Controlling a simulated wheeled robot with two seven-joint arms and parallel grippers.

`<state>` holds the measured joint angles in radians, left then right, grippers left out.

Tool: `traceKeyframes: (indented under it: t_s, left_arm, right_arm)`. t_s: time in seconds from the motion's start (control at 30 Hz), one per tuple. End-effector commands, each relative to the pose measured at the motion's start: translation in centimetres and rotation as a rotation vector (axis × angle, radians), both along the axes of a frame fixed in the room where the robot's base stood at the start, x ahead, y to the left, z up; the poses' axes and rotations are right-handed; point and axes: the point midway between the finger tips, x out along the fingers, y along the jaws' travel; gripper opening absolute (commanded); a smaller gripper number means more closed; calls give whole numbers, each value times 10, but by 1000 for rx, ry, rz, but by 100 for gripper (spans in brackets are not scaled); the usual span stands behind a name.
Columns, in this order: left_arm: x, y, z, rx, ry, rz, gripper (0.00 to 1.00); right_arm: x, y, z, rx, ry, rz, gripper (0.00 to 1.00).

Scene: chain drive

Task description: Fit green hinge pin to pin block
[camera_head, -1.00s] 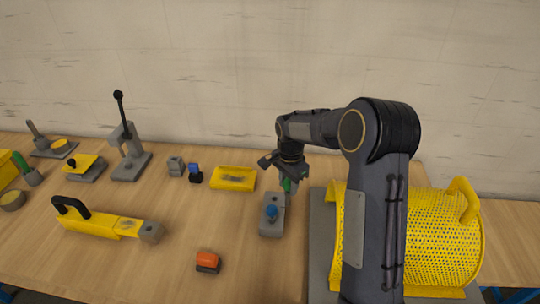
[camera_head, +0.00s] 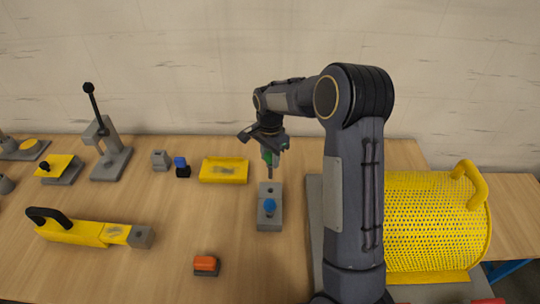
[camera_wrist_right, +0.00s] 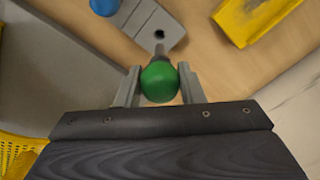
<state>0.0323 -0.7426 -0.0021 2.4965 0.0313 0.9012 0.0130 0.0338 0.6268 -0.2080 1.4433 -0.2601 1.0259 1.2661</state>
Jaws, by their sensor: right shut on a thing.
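My right gripper (camera_head: 269,150) is shut on the green hinge pin (camera_head: 268,157), whose grey shank points down. In the right wrist view the pin's round green head (camera_wrist_right: 159,82) sits between the two fingers (camera_wrist_right: 159,88). The grey pin block (camera_head: 270,220) stands on the table below, with a blue pin (camera_head: 270,206) upright in its near part. The block's dark empty hole (camera_wrist_right: 160,33) shows in the right wrist view, just beyond the shank tip. The pin is held above the block; whether the tip touches the hole is unclear. My left gripper is not in view.
A yellow tray (camera_head: 224,170) lies left of the block, with a small blue-topped part (camera_head: 181,167) beyond it. An orange-topped part (camera_head: 206,265) lies at the front. A yellow mesh guard (camera_head: 435,222) stands on the right.

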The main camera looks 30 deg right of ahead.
Motion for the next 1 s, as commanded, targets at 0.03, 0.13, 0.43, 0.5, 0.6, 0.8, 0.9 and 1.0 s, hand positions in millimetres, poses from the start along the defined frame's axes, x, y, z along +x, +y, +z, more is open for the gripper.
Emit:
traceKeyframes:
  t_s: [0.03,0.13,0.43,0.5,0.6,0.8,0.9,1.0]
  left_arm:
    - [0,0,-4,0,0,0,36]
    - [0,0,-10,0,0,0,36]
    - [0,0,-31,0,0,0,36]
    - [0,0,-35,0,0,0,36]
    - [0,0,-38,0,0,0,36]
    - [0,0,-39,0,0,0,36]
    - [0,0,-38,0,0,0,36]
    - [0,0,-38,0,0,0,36]
  right_arm:
    - [0,0,-5,0,0,0,9]
    - [0,0,-13,0,1,0,9]
    - [0,0,-42,0,-1,1,9]
    - [0,0,-47,0,0,1,9]
    - [0,0,-52,1,0,1,9]
    - [0,0,-54,0,0,1,9]
    - [0,0,-54,0,0,1,9]
    - [0,0,-54,0,-1,1,9]
